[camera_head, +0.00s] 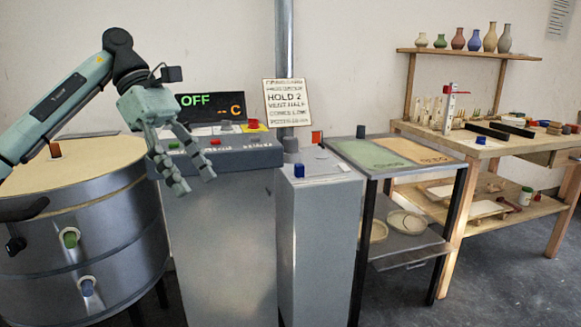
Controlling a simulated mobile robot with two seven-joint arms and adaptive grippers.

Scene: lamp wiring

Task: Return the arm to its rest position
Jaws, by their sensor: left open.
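My left arm comes in from the left, over the round drum. My left gripper (192,184) hangs with its fingers down and apart, in front of the grey control console (235,158). It is open and nothing shows between the fingers. A green button (173,145) and a red button (215,142) sit on the console top, close to the gripper. I cannot tell whether the fingers touch the console front. My right gripper is not in the picture.
A large round metal drum (90,240) stands at the left. A display (210,106) reads OFF. A sign (286,102) stands behind a grey pedestal with a blue button (299,170). A two-tier table (395,150) and a wooden workbench (490,146) are at the right. Floor is open at lower right.

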